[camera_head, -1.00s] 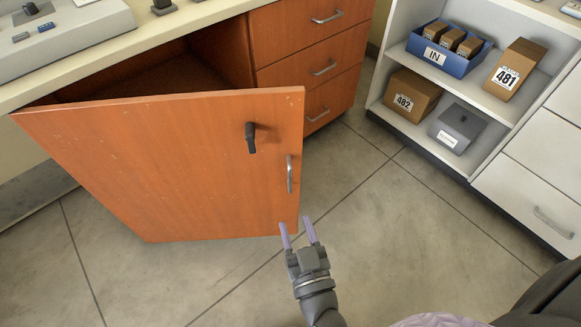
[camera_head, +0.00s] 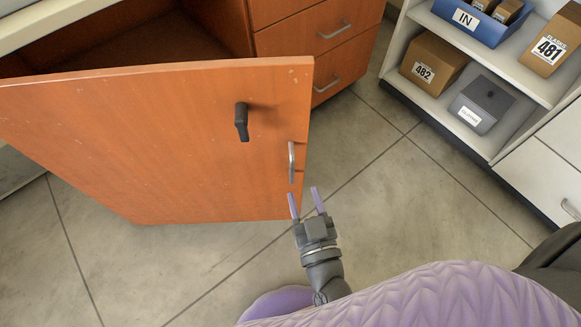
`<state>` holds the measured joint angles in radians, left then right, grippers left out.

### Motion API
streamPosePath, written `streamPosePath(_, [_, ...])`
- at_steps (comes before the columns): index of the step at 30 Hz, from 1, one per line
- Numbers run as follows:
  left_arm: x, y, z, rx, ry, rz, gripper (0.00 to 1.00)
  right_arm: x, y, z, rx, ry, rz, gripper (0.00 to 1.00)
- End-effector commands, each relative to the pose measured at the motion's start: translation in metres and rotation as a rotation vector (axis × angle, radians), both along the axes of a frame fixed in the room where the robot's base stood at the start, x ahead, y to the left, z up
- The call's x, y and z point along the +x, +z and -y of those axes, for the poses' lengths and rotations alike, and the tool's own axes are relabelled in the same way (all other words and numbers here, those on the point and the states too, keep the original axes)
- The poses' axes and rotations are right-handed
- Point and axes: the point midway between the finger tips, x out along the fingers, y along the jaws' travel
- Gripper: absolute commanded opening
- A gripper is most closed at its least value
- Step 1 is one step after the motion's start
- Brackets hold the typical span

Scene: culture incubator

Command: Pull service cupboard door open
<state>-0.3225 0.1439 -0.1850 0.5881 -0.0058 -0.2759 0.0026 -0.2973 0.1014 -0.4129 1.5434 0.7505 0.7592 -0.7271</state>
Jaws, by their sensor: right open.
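The orange wooden cupboard door (camera_head: 170,140) stands swung partly open, with the dark cupboard inside (camera_head: 150,45) showing above its top edge. A black lever handle (camera_head: 241,121) sits on its face, and a silver bar handle (camera_head: 291,162) sits lower near its free edge. My right gripper (camera_head: 306,202) is open and empty, its two purple fingertips just below the silver handle. I cannot tell whether the fingertips touch the door. My left gripper is not in view.
Orange drawers (camera_head: 330,50) with silver handles stand behind the door. White shelves (camera_head: 400,89) at the right hold a blue bin (camera_head: 478,22), brown boxes (camera_head: 433,66) and a grey box (camera_head: 482,105). Tiled floor (camera_head: 400,190) is clear between them.

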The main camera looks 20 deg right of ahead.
Motion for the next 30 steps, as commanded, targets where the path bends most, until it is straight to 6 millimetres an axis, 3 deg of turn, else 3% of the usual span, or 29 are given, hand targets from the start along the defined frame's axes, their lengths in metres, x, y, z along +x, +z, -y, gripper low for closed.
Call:
streamPosePath(1, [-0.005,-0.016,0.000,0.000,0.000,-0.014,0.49,-0.002,-0.022,0.000,0.000,0.000,-0.015,0.49])
streamPosePath(6, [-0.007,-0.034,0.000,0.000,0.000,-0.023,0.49,-0.003,-0.044,0.000,0.000,0.000,-0.032,0.49])
streamPosePath(10, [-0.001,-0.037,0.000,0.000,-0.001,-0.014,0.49,0.014,-0.042,0.001,0.001,-0.001,-0.027,0.49])
streamPosePath(15, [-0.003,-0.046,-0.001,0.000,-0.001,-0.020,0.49,0.056,-0.043,0.005,0.001,-0.001,-0.026,0.49])
streamPosePath(21, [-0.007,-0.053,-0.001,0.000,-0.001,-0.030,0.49,0.089,-0.042,0.008,0.000,-0.001,-0.028,0.49])
streamPosePath(30, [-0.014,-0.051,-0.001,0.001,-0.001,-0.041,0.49,0.096,-0.040,0.008,0.000,0.000,-0.029,0.49])
